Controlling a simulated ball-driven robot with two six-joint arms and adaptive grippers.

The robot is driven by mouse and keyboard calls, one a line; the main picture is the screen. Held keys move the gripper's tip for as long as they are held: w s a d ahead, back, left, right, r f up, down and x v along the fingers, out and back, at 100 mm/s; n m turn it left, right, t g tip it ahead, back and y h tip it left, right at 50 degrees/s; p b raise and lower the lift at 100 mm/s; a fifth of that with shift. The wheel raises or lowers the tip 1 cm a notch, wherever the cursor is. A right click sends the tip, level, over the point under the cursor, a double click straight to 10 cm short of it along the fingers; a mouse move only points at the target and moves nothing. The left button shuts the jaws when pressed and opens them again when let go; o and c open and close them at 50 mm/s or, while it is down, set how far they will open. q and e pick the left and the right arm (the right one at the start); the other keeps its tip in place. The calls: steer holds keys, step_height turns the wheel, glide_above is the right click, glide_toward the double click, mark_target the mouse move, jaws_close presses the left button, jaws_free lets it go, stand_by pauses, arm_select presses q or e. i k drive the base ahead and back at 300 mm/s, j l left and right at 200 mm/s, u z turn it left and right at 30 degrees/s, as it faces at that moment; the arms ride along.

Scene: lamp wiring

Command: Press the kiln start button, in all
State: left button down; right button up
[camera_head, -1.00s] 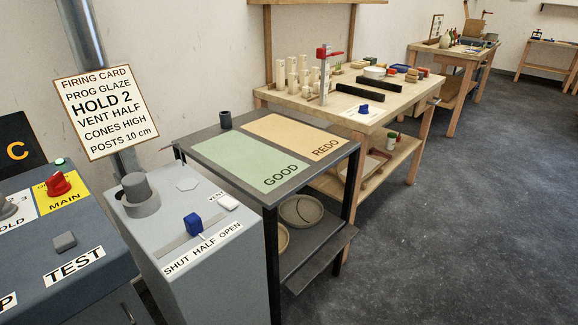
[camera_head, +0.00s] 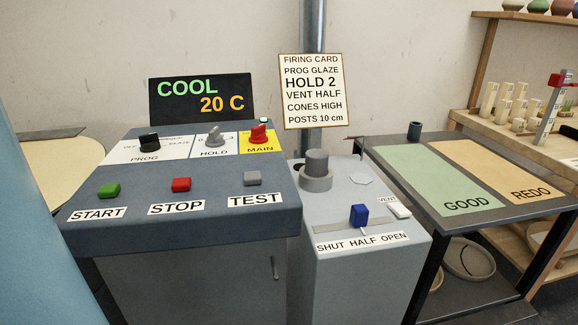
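The green start button (camera_head: 108,190) sits at the front left of the kiln control panel (camera_head: 240,213), above the START label. The red stop button (camera_head: 181,185) and the grey test button (camera_head: 252,178) sit to its right. Behind them are the black PROG knob (camera_head: 149,144), the grey HOLD knob (camera_head: 214,137) and the red MAIN switch (camera_head: 259,133) on yellow. The display (camera_head: 201,98) reads COOL and 20 C. The firing card (camera_head: 312,92) reads PROG GLAZE, HOLD 2, VENT HALF. Neither gripper is in view.
The vent box (camera_head: 350,270) stands right of the panel, its blue slider (camera_head: 359,215) near HALF. A table with a green GOOD mat (camera_head: 427,180) and an orange REDO mat (camera_head: 490,170) is at right. A blue surface (camera_head: 35,230) fills the left edge.

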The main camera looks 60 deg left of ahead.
mark_target(107, 190)
steer(key=u, duration=2.3)
